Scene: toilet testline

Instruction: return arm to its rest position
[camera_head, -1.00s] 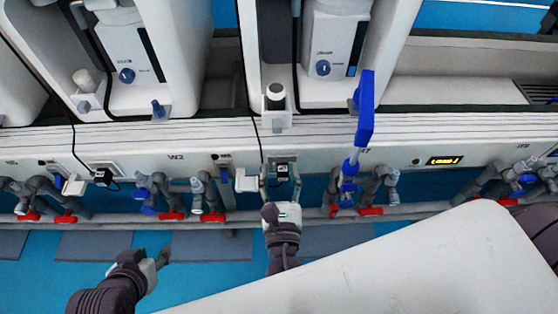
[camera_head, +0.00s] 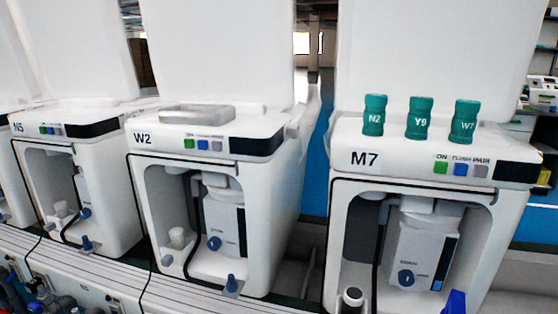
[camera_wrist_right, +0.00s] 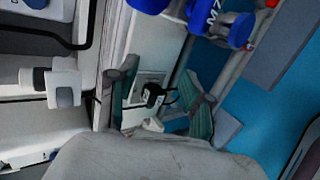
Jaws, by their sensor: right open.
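My right gripper (camera_wrist_right: 160,76) shows in the right wrist view, its two grey-green fingers spread apart. Between and beyond them is a white panel socket (camera_wrist_right: 150,80) with a black plug (camera_wrist_right: 153,95) in it. I see nothing held; whether a finger touches the plug or panel I cannot tell. Neither gripper nor arm shows in the head view now, so the left gripper is hidden from me.
Three green canisters (camera_head: 418,118) stand on M7. Blue valve parts (camera_wrist_right: 228,28) and pipes lie close to the right gripper in the wrist view.

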